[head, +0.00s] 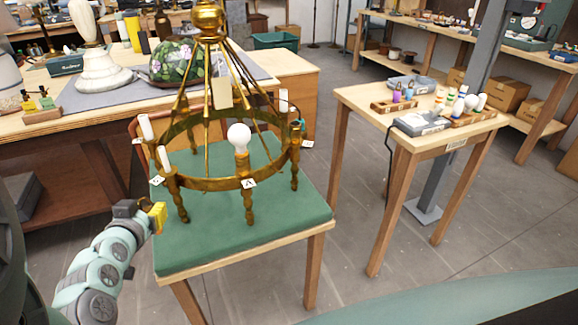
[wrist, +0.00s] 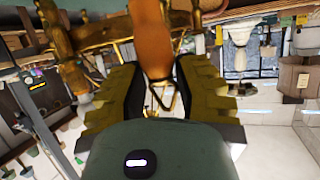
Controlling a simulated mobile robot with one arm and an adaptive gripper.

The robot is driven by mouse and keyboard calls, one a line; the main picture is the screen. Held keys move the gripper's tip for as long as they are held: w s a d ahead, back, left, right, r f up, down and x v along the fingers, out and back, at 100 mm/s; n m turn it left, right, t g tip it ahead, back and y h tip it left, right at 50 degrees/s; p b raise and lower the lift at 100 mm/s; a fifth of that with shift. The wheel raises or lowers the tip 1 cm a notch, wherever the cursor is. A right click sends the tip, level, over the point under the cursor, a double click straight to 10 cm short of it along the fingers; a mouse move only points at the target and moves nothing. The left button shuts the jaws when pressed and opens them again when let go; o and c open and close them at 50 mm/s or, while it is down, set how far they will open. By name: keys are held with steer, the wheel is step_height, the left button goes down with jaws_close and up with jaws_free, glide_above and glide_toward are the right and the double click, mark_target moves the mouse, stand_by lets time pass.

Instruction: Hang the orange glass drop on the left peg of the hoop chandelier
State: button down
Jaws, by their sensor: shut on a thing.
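The brass hoop chandelier (head: 212,184) stands on a green-topped stand (head: 285,205) in the head view, with turned drops below its ring, white candle sleeves and one white bulb (head: 239,137). My gripper (head: 155,216) is low at the chandelier's left side, just outside the ring, beside a hanging brass drop (head: 178,201). In the wrist view my gripper (wrist: 158,72) is shut on the orange glass drop (wrist: 151,48), which sits between its yellow finger pads. The drop is hidden in the head view. I cannot make out the left peg or whether the drop touches the chandelier.
A side table (head: 372,98) on the right holds small bulbs and grey boxes. A workbench (head: 60,110) behind carries a white lamp base (head: 97,68) and a patterned glass shade (head: 177,60). Small white tags (head: 249,183) hang on the ring. The floor between the tables is clear.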

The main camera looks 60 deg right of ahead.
mark_target(205, 193)
steer(key=s+d+f+m+g+h+b, duration=0.2)
steer(key=s+d+f+m+g+b, duration=0.15)
steer(key=s+d+f, duration=0.35)
steer(key=shift+n, duration=0.25)
steer(key=shift+w+d+f+b, duration=0.25)
steer(key=shift+w+d+b, duration=0.2)
steer(key=shift+w+d, duration=1)
steer(key=shift+w+d+f+b, duration=0.2)
steer(key=shift+w+d+b, duration=0.25)
steer(key=shift+w+d, duration=1)
steer(key=shift+w+d+f+b, duration=0.25)
steer(key=shift+w+d+b, duration=0.2)
steer(key=shift+w+d, duration=1)
steer(key=shift+s+d, duration=0.2)
steer(key=shift+d, duration=0.1)
steer(key=shift+s+a, duration=0.1)
steer(key=shift+f+b, duration=0.15)
steer(key=shift+b, duration=0.2)
steer(key=shift+f+b, duration=0.35)
steer(key=shift+b, duration=0.1)
steer(key=shift+f+b, duration=0.2)
steer(key=shift+b, duration=0.1)
